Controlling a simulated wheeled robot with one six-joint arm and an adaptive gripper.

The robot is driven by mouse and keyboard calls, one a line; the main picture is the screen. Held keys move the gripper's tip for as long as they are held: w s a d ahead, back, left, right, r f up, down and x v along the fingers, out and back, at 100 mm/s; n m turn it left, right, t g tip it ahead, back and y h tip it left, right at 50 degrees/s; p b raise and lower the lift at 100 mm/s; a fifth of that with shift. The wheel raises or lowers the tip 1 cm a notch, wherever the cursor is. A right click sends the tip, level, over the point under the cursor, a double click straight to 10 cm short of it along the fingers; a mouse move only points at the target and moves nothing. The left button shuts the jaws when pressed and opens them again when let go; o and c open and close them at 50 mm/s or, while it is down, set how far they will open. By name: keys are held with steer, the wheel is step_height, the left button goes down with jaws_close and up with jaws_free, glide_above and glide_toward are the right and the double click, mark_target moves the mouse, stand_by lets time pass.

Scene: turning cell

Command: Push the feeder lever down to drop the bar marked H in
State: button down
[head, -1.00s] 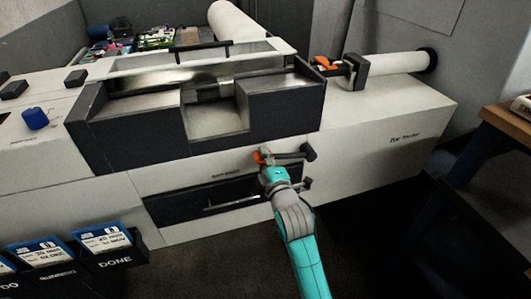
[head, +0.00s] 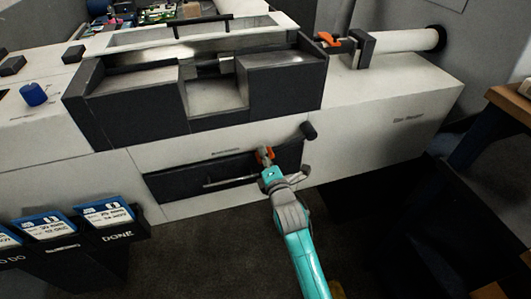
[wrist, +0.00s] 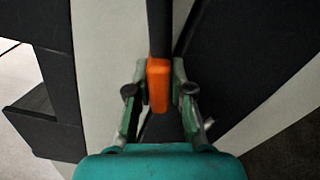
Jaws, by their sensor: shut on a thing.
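A lever with an orange grip (head: 265,153) is on the front of the grey-white machine, and its dark round pivot (head: 309,131) is to the upper right. My gripper (head: 266,160) is at the orange end, in front of the drawer. In the wrist view my gripper (wrist: 158,95) has its two fingers closed around the orange grip (wrist: 159,85), with the lever's dark rod (wrist: 160,30) running on beyond it. The lever slopes down to the left from its pivot. I cannot make out a bar marked H.
A dark drawer front (head: 190,181) with a bar handle is behind my gripper. A white tube (head: 405,40) and a clamp with an orange part (head: 328,39) are at the upper right. Label holders (head: 106,215) stand at lower left. A wooden-topped table (head: 510,100) is at right.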

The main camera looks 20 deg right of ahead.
steer(key=shift+f, duration=0.3)
steer(key=c, duration=1)
jaws_free()
steer(key=shift+d, duration=0.1)
steer(key=shift+c, duration=0.2)
steer(key=shift+r, duration=0.1)
steer(key=s, duration=1.2)
